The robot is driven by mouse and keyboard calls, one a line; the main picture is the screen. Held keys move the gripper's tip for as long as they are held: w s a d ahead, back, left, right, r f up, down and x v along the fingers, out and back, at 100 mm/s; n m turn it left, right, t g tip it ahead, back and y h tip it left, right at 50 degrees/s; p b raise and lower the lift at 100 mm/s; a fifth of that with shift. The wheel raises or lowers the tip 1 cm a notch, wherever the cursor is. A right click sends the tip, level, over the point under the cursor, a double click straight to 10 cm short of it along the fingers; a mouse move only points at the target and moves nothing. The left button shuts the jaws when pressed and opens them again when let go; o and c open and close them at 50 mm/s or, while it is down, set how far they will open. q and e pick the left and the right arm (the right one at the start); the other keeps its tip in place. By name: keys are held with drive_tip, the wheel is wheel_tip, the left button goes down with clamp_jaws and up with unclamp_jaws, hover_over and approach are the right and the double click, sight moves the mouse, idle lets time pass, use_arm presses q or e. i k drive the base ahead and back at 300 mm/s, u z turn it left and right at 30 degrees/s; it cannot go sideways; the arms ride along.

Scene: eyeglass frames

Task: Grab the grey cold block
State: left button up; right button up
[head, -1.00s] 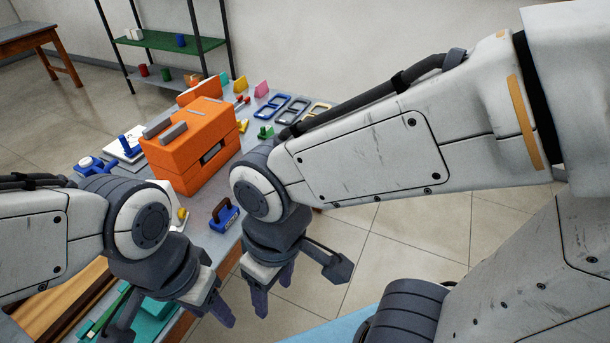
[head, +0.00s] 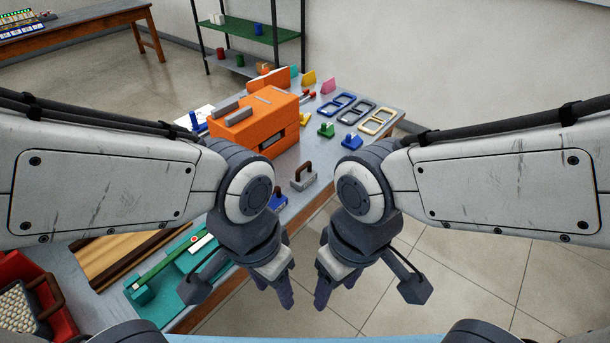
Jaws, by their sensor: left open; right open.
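A grey block (head: 303,180) with a dark brown handle stands on the grey worktable near its right edge, in the gap between my arms. A blue block (head: 279,199) with a similar handle sits just nearer, partly hidden by my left wrist. My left gripper (head: 273,286) is open, empty and pointing down near the table's front edge. My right gripper (head: 335,285) is open and empty, appearing over the floor beyond that edge. Both are nearer than the grey block and apart from it.
An orange slotted machine (head: 254,122) stands behind the blocks. Eyeglass frames (head: 356,112) and small green and blue pieces (head: 349,142) lie at the back right. A teal fixture (head: 150,285) and a red bin (head: 60,312) are at the left. Floor is clear at the right.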

sight(305, 175)
drive_tip(key=z, duration=0.4)
drive_tip(key=k, duration=0.45)
drive_tip(key=z, duration=0.95)
drive_tip(key=i, duration=1)
drive_tip(key=u, duration=1.15)
drive_tip(key=i, duration=0.7)
drive_tip(key=u, duration=0.75)
